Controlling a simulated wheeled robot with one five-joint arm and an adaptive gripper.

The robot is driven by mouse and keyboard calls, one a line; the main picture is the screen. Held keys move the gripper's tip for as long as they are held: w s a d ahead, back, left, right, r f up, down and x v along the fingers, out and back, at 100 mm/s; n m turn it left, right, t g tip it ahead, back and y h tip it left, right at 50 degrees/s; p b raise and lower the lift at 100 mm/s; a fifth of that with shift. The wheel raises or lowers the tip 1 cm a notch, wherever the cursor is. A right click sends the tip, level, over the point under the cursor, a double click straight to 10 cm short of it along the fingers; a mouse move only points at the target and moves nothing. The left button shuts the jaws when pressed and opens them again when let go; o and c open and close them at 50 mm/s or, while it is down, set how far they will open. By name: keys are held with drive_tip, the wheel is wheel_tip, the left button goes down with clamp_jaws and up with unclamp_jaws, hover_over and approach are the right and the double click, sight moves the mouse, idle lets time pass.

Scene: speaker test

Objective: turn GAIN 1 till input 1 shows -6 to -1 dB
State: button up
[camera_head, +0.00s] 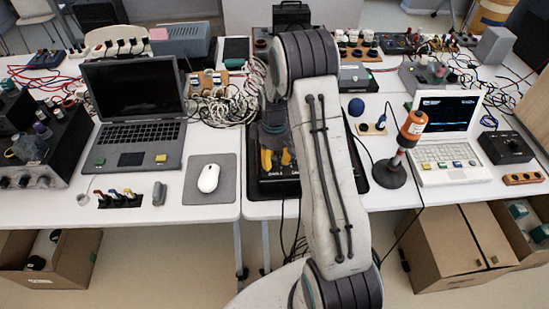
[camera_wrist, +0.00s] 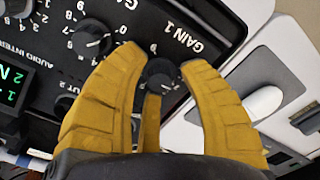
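A black audio interface (camera_wrist: 60,20) with white lettering and several round knobs fills the upper left of the wrist view. In the head view my gripper (camera_head: 276,158) is over the dark device, largely behind my arm. A small screen (camera_wrist: 12,82) shows green characters, cut off at the left edge; no level reading is legible.
A white mouse on a grey pad (camera_head: 227,190) and a grey laptop (camera_head: 135,130) are left of the device. Tangled cables (camera_head: 215,103) lie behind.

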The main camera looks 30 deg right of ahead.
clamp_jaws()
drive_tip(key=shift+m, duration=0.3)
drive_tip(key=shift+f+m+b, duration=0.1)
drive_tip(key=shift+m+b, duration=0.65)
drive_tip(key=shift+m, duration=0.25)
drive_tip(key=m+b, duration=0.1)
drive_tip(key=m, duration=0.2)
drive_tip(key=shift+m, duration=0.3)
drive_tip(key=m+b, duration=0.2)
drive_tip(key=m, duration=0.4)
drive_tip(key=m+b, duration=0.1)
drive_tip(key=m, duration=0.6)
drive_tip(key=shift+m+b, duration=0.3)
drive_tip(key=shift+b, duration=0.1)
drive_tip(key=m, duration=0.6)
drive_tip(key=shift+b, duration=0.35)
drive_tip(key=shift+s+m, duration=0.1)
drive_tip(key=shift+m, duration=0.3)
